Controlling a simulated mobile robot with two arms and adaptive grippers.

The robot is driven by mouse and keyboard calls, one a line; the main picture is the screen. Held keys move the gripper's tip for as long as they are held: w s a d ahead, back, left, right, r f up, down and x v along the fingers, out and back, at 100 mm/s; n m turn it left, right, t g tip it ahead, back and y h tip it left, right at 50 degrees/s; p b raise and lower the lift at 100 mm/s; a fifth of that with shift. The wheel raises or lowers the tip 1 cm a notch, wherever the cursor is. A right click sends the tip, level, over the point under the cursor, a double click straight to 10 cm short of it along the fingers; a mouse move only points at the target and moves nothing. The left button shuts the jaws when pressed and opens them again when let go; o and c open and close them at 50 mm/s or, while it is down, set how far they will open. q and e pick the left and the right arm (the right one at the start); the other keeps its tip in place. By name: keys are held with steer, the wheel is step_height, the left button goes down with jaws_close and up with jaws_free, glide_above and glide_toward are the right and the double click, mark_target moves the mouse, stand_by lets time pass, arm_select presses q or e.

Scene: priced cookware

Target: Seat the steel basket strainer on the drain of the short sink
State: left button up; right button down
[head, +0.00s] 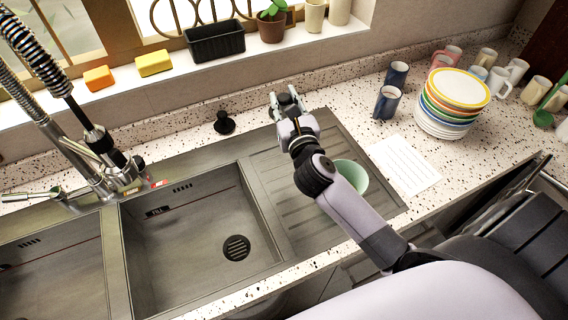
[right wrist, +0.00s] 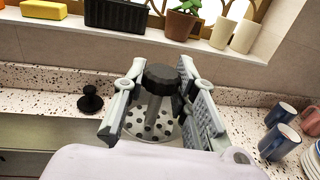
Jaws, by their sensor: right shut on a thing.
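The steel basket strainer shows in the right wrist view, with a black knob (right wrist: 160,78) on a stem above a perforated steel bottom (right wrist: 145,128). My right gripper (head: 287,98) is shut on it and holds it near the back of the ribbed drainboard (head: 270,165); the strainer is hardly visible in the head view. A steel basin (head: 165,265) left of the drainboard has a dark slotted drain (head: 236,248), down and left of the gripper. A second basin (head: 55,280) is cut off at the left; its drain is not visible. My left gripper is not in view.
A black stopper (head: 224,122) stands on the counter behind the sink. A pale green bowl (head: 350,177) sits on the drainboard, partly behind my arm. The faucet (head: 105,165) rises at the left. Stacked plates (head: 455,100) and mugs (head: 387,101) stand at right.

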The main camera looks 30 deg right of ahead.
steer(key=shift+f, duration=0.1)
steer(key=shift+f+b, duration=4.3)
steer(key=shift+f, duration=5.4)
steer(key=shift+f, duration=0.2)
steer(key=c, duration=1.8)
jaws_free()
steer(key=shift+f+b, duration=0.1)
steer(key=shift+b, duration=0.2)
steer(key=o, duration=0.5)
